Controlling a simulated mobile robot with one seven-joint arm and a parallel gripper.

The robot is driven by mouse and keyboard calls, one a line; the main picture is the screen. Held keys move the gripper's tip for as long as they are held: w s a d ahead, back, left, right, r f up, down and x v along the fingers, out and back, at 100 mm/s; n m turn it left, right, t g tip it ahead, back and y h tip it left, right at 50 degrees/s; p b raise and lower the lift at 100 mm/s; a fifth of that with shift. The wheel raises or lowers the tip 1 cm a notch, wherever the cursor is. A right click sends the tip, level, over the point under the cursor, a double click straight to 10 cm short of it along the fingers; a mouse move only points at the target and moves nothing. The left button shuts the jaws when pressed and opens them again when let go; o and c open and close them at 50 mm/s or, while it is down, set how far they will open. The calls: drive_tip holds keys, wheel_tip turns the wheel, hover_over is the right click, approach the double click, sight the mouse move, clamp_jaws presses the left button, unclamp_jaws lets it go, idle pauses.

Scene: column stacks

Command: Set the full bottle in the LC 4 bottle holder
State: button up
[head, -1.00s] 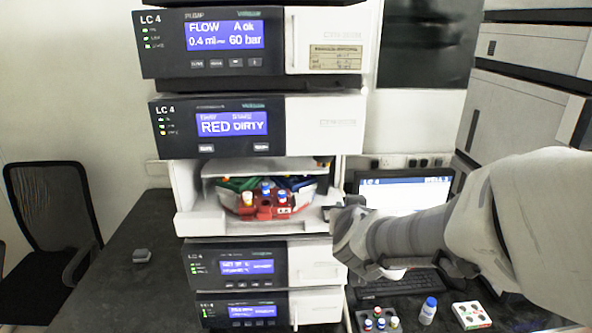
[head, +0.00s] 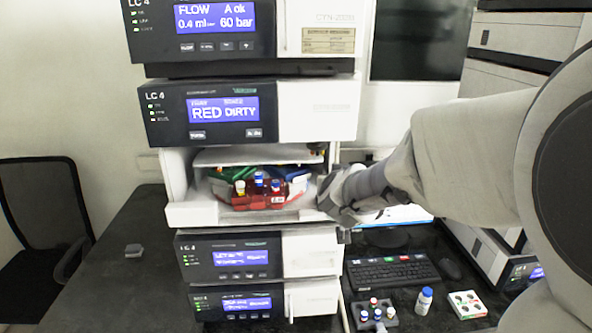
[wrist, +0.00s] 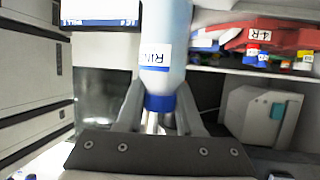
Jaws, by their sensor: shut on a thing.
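My gripper (wrist: 160,112) is shut on a bottle (wrist: 166,45) at its blue cap. In the wrist view the bottle has a pale blue-white body and a white label with upside-down letters, partly readable as "RIN". In the head view my gripper (head: 332,197) is at the right edge of the open bay of the LC 4 stack (head: 195,212), and the held bottle is hidden there. I cannot make out the bottle holder for certain. A second bottle (head: 424,303), white with a blue cap, stands on the bench at the lower right.
A carousel with a red vial tray (head: 262,200) sits in the open bay; the tray also shows in the wrist view (wrist: 262,35). A keyboard (head: 393,272), a vial rack (head: 366,318) and a white tray (head: 466,305) lie on the bench.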

drive_tip(key=shift+w+f+b, duration=0.15)
drive_tip(key=shift+w+b, duration=0.6)
drive_tip(key=shift+w, duration=2.7)
drive_tip(key=shift+w, duration=0.5)
drive_tip(key=shift+f+b, duration=0.5)
drive_tip(key=shift+f, duration=0.35)
drive_tip(key=o, duration=1.1)
